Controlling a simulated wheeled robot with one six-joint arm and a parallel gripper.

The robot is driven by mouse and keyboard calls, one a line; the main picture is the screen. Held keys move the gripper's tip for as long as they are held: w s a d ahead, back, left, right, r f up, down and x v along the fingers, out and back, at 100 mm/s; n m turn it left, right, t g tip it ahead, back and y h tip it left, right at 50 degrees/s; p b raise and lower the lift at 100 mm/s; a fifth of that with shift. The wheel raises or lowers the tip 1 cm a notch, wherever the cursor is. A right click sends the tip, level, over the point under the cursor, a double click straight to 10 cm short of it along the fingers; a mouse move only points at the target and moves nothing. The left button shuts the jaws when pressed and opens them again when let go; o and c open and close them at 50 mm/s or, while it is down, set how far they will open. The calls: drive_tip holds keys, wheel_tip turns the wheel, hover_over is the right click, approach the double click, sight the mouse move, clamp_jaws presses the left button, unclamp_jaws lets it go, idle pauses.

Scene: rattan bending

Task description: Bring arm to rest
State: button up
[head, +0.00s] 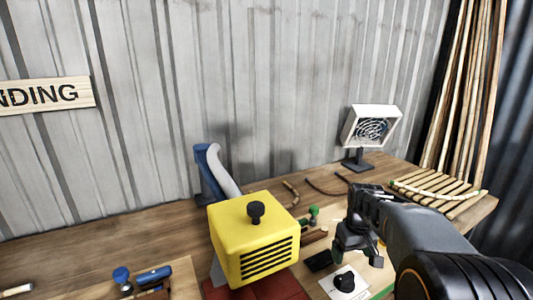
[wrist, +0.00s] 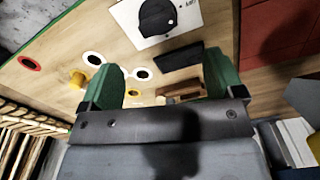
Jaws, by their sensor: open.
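My arm reaches in from the lower right of the head view. My gripper (head: 350,245) hangs over the right part of the wooden bench, with its tips pointing down beside a white panel with a black knob (head: 344,281). In the wrist view my gripper (wrist: 162,75) has two green fingers set wide apart, with nothing held between them. The bench top (wrist: 62,62) shows below the fingers, with white-ringed holes and a black block (wrist: 180,57). The knob panel (wrist: 185,16) lies beyond the fingertips.
A yellow vented box (head: 252,235) stands left of my gripper on a red mat (head: 262,288). A white fan-like unit (head: 371,128) stands at the back. A slatted rack (head: 440,190) holds a light cane at right. Tall poles (head: 465,85) lean behind. Bare bench (head: 100,235) lies left.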

drive_tip(key=s+a+m+t+p, duration=0.1)
drive_tip(key=s+a, duration=0.3)
drive_tip(key=s, duration=0.3)
drive_tip(key=s+a+r+m+t+p, duration=0.1)
drive_tip(key=s+a+t, duration=0.1)
drive_tip(key=s+a, duration=0.3)
drive_tip(key=s, duration=0.3)
drive_tip(key=shift+r, duration=0.2)
drive_tip(key=shift+d, duration=0.1)
